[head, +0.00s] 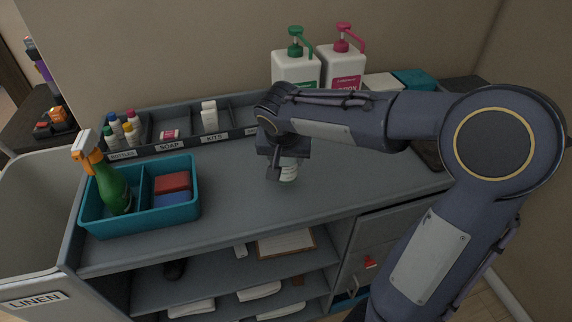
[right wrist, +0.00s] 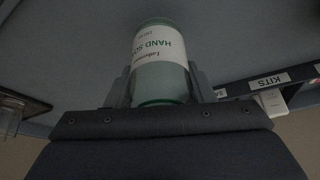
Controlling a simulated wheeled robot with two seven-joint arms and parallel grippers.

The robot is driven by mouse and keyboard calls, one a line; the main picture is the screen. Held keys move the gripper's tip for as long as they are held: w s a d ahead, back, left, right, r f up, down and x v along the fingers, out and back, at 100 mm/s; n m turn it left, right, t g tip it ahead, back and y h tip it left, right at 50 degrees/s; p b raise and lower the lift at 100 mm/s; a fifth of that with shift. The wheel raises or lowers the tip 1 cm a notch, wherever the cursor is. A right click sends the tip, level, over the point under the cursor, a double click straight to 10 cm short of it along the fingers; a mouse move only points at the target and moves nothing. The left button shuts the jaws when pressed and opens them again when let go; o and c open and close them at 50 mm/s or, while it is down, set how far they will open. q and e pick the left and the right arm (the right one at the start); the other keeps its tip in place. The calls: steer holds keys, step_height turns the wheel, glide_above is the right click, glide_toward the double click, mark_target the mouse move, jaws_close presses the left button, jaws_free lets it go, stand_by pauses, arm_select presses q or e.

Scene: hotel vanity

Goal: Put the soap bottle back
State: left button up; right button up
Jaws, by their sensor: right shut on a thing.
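My right gripper (head: 275,165) comes down over the middle of the counter. In the right wrist view, its fingers (right wrist: 160,88) are shut on a soap bottle (right wrist: 160,62) with green ends and a white label reading "HAND SOAP". In the head view, only a small pale part of the soap bottle (head: 289,173) shows below the gripper. I cannot tell whether it touches the counter. A larger white bottle with a green pump (head: 295,68) and a pink-pump lotion bottle (head: 343,70) stand behind my right arm. My left gripper is not in view.
A grey divided organizer (head: 190,146) along the wall has labels including SOAP and KITS; several small bottles fill its left end. A teal caddy (head: 150,221) with a green spray bottle (head: 114,188) stands front left. The counter (head: 240,185) between caddy and gripper is clear.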

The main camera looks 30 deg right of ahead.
mark_target(286, 167)
steer(key=shift+f, duration=1.45)
steer(key=shift+f+b, duration=0.2)
steer(key=shift+b, duration=0.1)
steer(key=o, duration=1)
steer(key=shift+r, duration=0.1)
